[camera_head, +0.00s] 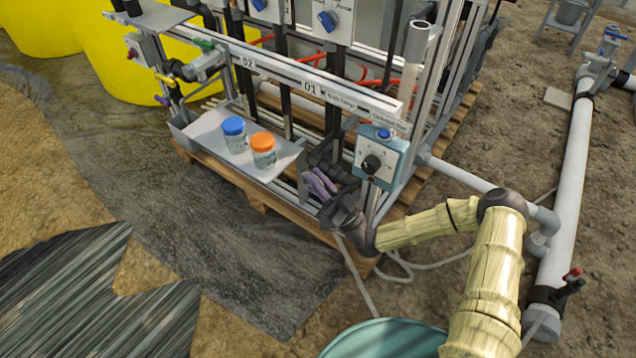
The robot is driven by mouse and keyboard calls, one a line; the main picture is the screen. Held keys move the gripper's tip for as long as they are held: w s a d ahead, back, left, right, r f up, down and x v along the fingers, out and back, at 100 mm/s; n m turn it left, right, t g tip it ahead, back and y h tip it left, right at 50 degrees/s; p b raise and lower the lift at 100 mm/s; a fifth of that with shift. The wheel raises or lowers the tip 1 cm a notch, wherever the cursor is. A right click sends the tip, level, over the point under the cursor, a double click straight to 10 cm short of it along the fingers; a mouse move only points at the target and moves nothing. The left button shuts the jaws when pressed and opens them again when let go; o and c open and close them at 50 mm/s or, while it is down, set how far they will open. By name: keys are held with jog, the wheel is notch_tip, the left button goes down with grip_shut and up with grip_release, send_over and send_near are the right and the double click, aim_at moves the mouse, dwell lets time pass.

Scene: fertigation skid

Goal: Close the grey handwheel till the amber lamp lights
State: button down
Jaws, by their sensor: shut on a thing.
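My gripper (322,188) is at the lower right end of the skid, left of the blue control box (380,158). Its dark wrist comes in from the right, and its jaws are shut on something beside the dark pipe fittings. Purple-grey shapes show at the jaws; I cannot clearly part fingers from handwheel there. The grey handwheel is not distinct, being small and largely hidden by my gripper. The control box has a black knob (371,164) and a blue cap on top. I cannot make out a lit amber lamp.
A blue-lidded jar (234,136) and an orange-lidded jar (263,151) stand on the grey shelf (208,134) left of my gripper. A wooden pallet (230,180) carries the skid. A grey pipe (568,175) runs along the right. A teal round container (385,340) is at the bottom.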

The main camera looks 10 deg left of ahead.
jog(key=c, duration=1.8)
grip_release()
jog(key=shift+o, duration=0.2)
jog(key=shift+d+f, duration=0.1)
jog(key=shift+d, duration=0.05)
jog(key=p+v, duration=0.4)
jog(key=v, duration=1.3)
jog(key=shift+p, duration=0.4)
jog(key=shift+d, duration=0.15)
